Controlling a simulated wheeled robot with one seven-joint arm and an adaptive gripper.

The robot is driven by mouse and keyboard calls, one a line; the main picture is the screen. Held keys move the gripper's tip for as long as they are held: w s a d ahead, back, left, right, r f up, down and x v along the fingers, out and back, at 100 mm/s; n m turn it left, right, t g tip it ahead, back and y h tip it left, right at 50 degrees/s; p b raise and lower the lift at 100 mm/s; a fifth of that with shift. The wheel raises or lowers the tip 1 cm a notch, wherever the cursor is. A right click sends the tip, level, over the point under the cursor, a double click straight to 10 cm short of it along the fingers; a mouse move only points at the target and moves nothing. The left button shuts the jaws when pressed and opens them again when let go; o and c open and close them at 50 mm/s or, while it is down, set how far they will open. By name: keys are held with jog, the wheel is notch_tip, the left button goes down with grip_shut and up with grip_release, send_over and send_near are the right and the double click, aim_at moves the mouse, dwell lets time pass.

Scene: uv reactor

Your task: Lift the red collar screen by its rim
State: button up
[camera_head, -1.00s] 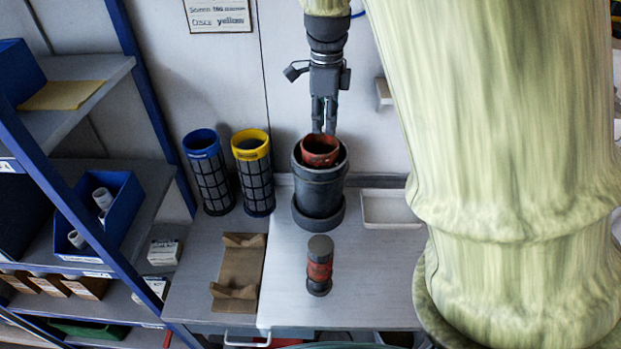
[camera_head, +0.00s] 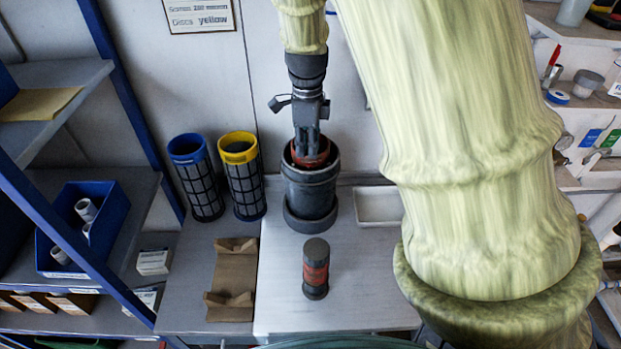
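The red collar screen (camera_head: 323,163) sits inside a dark grey cylindrical housing (camera_head: 311,194) on the bench, with only its red rim showing at the top. My gripper (camera_head: 307,152) points down into the housing's mouth. Its fingers are at the red rim and partly hide it. I cannot tell whether the fingers are closed on the rim or only beside it.
A blue-collared screen (camera_head: 195,176) and a yellow-collared screen (camera_head: 242,175) stand to the left. A small dark cylinder with a red band (camera_head: 316,268) stands in front. A brown cradle (camera_head: 233,280) lies front left, and a white tray (camera_head: 379,206) sits to the right.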

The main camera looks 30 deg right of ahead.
notch_tip(320, 180, down, 4)
jog(key=shift+r+p, duration=0.15)
jog(key=shift+p, duration=0.3)
grip_shut()
